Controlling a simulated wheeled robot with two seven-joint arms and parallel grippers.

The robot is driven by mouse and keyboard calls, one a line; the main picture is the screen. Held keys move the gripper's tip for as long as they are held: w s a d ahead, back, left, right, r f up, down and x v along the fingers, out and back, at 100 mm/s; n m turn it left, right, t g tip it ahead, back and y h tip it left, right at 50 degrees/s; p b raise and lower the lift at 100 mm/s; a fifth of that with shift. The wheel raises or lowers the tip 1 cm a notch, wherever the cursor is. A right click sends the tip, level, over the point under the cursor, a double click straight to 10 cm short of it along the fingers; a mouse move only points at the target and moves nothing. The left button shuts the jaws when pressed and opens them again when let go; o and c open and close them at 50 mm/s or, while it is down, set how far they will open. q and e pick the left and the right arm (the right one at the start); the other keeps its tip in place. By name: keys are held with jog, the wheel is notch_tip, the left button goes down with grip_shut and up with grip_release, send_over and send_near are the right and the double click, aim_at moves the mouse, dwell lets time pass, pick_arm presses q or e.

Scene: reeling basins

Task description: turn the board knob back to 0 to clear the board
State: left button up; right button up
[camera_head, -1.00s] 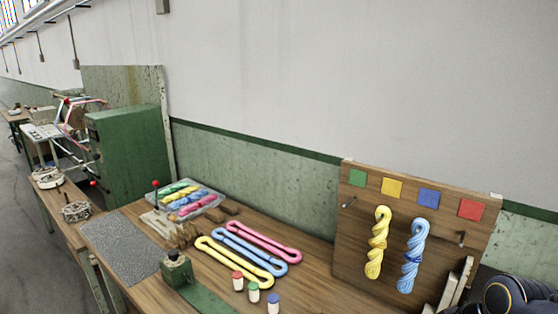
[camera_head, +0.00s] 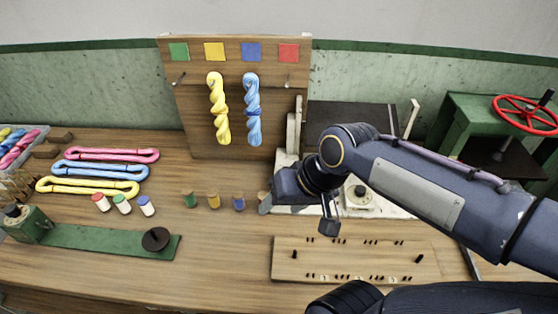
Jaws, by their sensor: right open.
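A round knob (camera_head: 360,195) with a pale dial sits on a cream plate (camera_head: 396,212) right of the table's middle. My right arm passes above it and hides part of the plate; the dial setting is too small to read. My right gripper (camera_head: 297,216) is open and empty, to the left of the knob and apart from it, over the plate's left end. The upright wooden board (camera_head: 187,112) has green, yellow, blue and red squares along its top. A yellow twisted skein (camera_head: 218,108) and a blue one (camera_head: 252,109) hang on it. My left gripper is not in view.
Several small colour-marked pegs (camera_head: 213,201) stand left of my right gripper. A flat wooden panel with small black pegs (camera_head: 345,262) lies in front. Looped skeins (camera_head: 104,171) lie at the left. A green machine with a red handwheel (camera_head: 525,114) stands at the right.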

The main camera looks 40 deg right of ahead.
jog(key=w+d+f+m+g+h, duration=0.1)
jog(key=w+d+f+m, duration=0.2)
jog(key=w+d, duration=0.2)
jog(key=w+d+f+m+g, duration=0.2)
jog(key=w+d+f+m, duration=0.1)
jog(key=w+d, duration=0.3)
jog(key=w+d+f+m+g+h+p, duration=0.1)
jog(key=w+d+f+m, duration=0.2)
jog(key=w, duration=0.6)
jog(key=shift+w+d+m+h, duration=0.1)
jog(key=shift+d+m+h, duration=0.2)
jog(key=shift+d+m, duration=0.7)
jog(key=shift+w+d+f, duration=0.1)
jog(key=shift+d+f, duration=0.15)
jog(key=shift+d, duration=0.15)
jog(key=shift+f+g, duration=0.3)
notch_tip(320, 180, down, 7)
jog(key=shift+w+f+p, duration=0.1)
jog(key=shift+p, duration=0.8)
